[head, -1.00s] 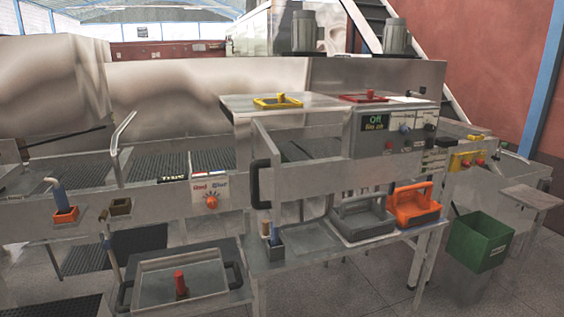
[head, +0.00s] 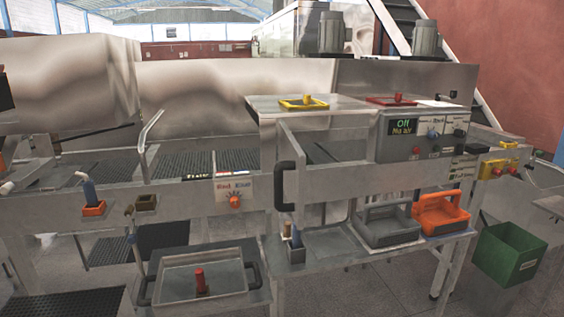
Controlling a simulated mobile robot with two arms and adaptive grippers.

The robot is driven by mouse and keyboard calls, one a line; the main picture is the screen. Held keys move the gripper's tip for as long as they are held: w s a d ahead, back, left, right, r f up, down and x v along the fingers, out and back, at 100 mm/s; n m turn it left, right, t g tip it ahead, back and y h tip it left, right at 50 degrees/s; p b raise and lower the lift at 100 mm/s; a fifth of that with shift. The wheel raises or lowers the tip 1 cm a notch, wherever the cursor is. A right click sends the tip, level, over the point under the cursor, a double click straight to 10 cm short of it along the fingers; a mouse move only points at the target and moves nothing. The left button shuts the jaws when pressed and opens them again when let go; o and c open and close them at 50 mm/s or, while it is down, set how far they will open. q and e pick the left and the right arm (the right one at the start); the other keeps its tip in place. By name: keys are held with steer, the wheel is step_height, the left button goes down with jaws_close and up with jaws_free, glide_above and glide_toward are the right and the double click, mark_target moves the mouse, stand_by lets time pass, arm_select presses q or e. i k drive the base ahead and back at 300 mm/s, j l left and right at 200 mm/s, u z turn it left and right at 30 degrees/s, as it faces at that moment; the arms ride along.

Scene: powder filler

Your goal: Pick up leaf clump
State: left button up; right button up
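I cannot make out a leaf clump anywhere in the head view. Neither of my grippers can be made out in the view.
A long steel machine has a control panel (head: 424,135), a yellow frame (head: 303,103) and a red frame (head: 396,100). Below are a grey carrier (head: 388,228), an orange carrier (head: 440,217) and a shallow steel tray (head: 195,262). A green bin (head: 508,254) hangs at right.

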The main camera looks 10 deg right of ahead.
mark_target(308, 161)
steer(key=i+l+u, duration=0.2)
steer(key=l, duration=0.25)
steer(key=i+l+u, duration=0.2)
steer(key=l, duration=0.2)
steer(key=l+u, duration=0.2)
steer(key=l, duration=0.25)
steer(key=i+l+u, duration=0.2)
steer(key=l, duration=0.3)
steer(key=k, duration=0.1)
